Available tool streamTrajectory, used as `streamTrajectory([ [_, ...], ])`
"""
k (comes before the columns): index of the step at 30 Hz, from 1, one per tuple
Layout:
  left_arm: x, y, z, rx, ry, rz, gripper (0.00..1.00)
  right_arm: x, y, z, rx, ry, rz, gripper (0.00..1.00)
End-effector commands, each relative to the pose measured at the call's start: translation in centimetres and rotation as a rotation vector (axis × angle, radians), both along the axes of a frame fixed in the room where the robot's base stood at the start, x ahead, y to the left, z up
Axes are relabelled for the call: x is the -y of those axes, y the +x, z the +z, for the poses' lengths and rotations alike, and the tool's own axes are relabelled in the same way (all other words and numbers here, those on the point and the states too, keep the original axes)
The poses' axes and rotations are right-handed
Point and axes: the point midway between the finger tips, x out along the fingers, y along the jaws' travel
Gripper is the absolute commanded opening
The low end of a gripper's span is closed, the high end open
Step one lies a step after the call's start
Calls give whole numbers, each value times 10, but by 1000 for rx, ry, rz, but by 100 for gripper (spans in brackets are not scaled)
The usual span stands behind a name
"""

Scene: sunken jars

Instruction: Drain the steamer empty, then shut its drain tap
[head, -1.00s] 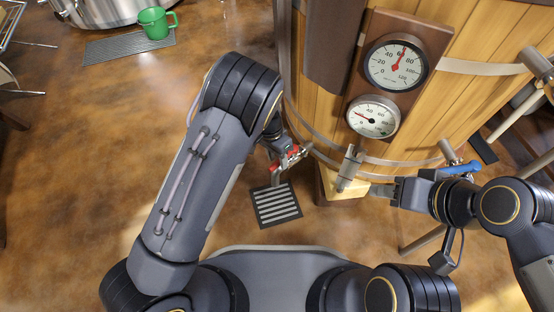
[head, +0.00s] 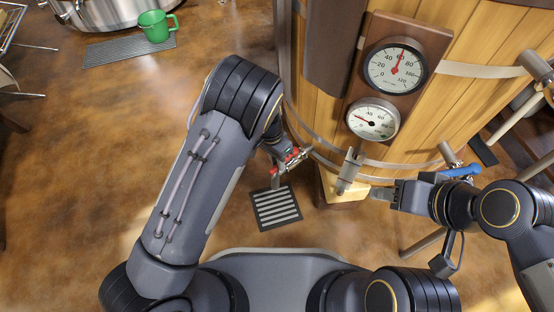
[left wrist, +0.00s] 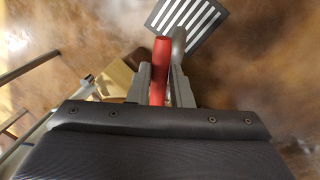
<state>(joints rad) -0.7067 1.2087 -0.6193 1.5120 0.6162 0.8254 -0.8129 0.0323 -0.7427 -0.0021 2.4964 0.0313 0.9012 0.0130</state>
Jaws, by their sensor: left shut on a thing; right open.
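The steamer (head: 475,100) is a large wooden tub with metal bands at the right of the head view. Its drain tap has a red handle (head: 295,156) low on the tub's left side, and the handle also shows in the left wrist view (left wrist: 160,68). My left gripper (head: 286,160) is shut on the red handle, with a finger on each side of it. A grey spout (left wrist: 179,46) shows beside the handle, above the floor grate. I cannot make out any water flow. My right gripper (head: 378,193) is open and empty near the tub's foot.
Two round dials, an upper (head: 396,65) and a lower one (head: 373,119), sit on the tub front. A metal fitting (head: 349,168) and a blue lever (head: 462,170) are near my right gripper. A slotted floor grate (head: 276,207) lies below. A green jug (head: 154,26) stands on a mat.

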Motion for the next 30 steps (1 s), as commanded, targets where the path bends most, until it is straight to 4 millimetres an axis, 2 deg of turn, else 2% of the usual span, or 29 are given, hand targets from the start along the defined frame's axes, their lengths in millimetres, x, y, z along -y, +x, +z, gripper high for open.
streamTrajectory([
  [11, 12, -10, 3, -1, -3, 210, 0, 0, 0, 16, 0, 0, 0, 45],
  [30, 46, -21, 3, 2, -1, 812, 0, 0, 0, 52, 0, 0, 0, 45],
])
